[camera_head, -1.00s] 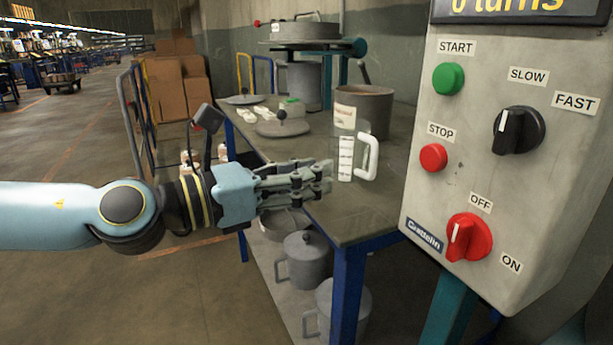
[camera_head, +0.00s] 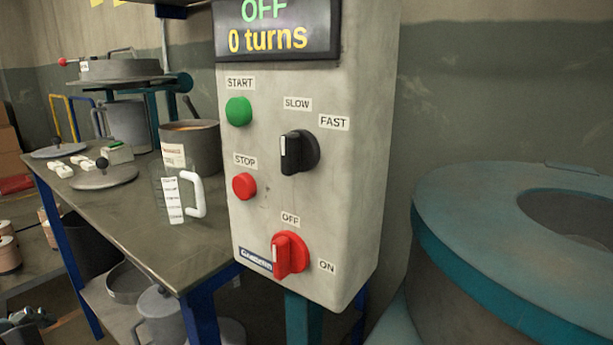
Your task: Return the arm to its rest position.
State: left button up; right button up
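My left gripper (camera_head: 28,322) shows only as grey-green fingertips at the lower left edge, low beside the bench; the rest of the arm is out of view, and I cannot tell whether the fingers are open or shut. My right gripper is not in view. The control box (camera_head: 335,200) stands in the middle, with a display (camera_head: 277,28) reading OFF and 0 turns. Its red rotary switch (camera_head: 290,254) points towards OFF.
A bench (camera_head: 130,225) on the left holds a clear measuring jug (camera_head: 170,195), a grey pot (camera_head: 195,150), flat lids and small white blocks. Pots sit on its lower shelf. A large round teal machine (camera_head: 470,215) fills the right.

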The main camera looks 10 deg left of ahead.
pick_arm(q)
jog(key=s+d+f+n+g+h, duration=0.55)
jog(key=s+d, duration=0.25)
jog(key=d, duration=0.3)
jog(key=s+a+f+n, duration=0.1)
jog(key=s+f, duration=0.1)
jog(key=f, duration=1.1)
jog(key=s+a+f, duration=0.1)
jog(key=s+f, duration=0.1)
jog(key=f, duration=1)
jog(key=s+f+g+p, duration=0.1)
jog(key=s+f+g, duration=0.1)
jog(key=s+f, duration=1.2)
jog(key=s+a, duration=0.1)
jog(key=s, duration=0.3)
jog(key=shift+f+p, duration=0.3)
jog(key=shift+f, duration=0.1)
